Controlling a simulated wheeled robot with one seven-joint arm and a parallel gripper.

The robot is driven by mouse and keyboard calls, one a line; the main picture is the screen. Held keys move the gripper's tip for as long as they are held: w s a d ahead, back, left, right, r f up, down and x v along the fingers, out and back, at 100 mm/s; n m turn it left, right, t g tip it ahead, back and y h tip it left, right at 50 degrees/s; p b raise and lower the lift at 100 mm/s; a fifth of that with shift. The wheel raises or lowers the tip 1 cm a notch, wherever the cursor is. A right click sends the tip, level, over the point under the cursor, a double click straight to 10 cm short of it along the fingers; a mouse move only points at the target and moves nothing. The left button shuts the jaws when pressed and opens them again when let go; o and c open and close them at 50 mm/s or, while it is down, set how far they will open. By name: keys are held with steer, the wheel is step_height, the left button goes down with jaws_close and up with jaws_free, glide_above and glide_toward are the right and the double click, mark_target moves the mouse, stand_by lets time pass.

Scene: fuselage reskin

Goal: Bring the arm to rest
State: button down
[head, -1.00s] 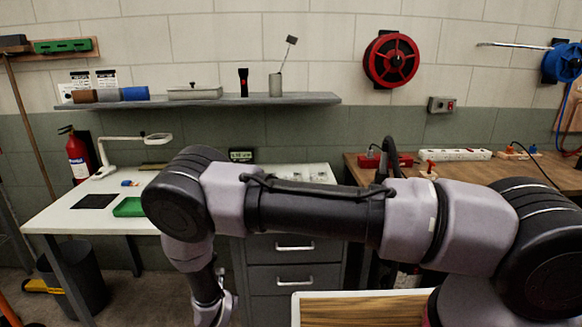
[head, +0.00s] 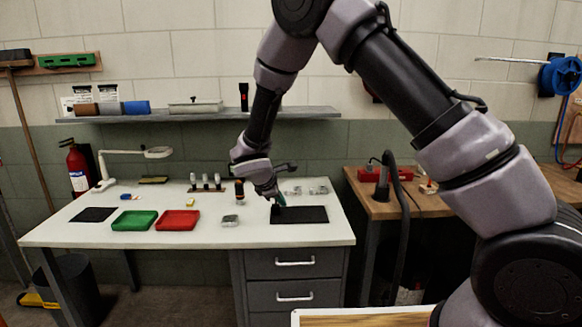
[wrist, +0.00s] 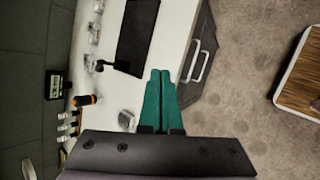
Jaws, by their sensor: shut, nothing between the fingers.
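My gripper (head: 281,204) hangs from my raised, bent arm, over the right half of the white workbench in the head view. In the wrist view its two green fingers (wrist: 160,95) lie side by side, shut, with nothing between them. They show near the bench's front edge, beside the dark mat (wrist: 138,35). The same dark mat (head: 312,215) lies just right of the gripper in the head view. I cannot tell the exact height of the fingertips above the bench.
The white bench (head: 200,232) holds a green tray (head: 134,221), a red tray (head: 178,220), a small clear box (head: 230,221) and an orange-topped bottle (head: 239,190). A shelf (head: 210,114) runs above. A wooden bench (head: 400,207) stands right, with a gap between benches.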

steer(key=s+d+r+m+g+y, duration=0.1)
steer(key=s+d+r+m, duration=0.2)
steer(key=d+r+m, duration=0.55)
steer(key=s+d+r+m+g+y, duration=0.15)
steer(key=s+d+r+m, duration=0.25)
steer(key=d+r, duration=0.85)
steer(key=s+d+r+m+t+y, duration=0.1)
steer(key=s+d+r+m, duration=0.2)
steer(key=s, duration=0.6)
steer(key=s+d+r+m+t+y, duration=0.1)
steer(key=s+d+r+m, duration=0.3)
steer(key=s+r+m, duration=0.4)
steer(key=shift+s+t+y, duration=0.35)
steer(key=shift+s+y, duration=0.3)
steer(key=shift+s, duration=0.4)
steer(key=shift+r, duration=0.1)
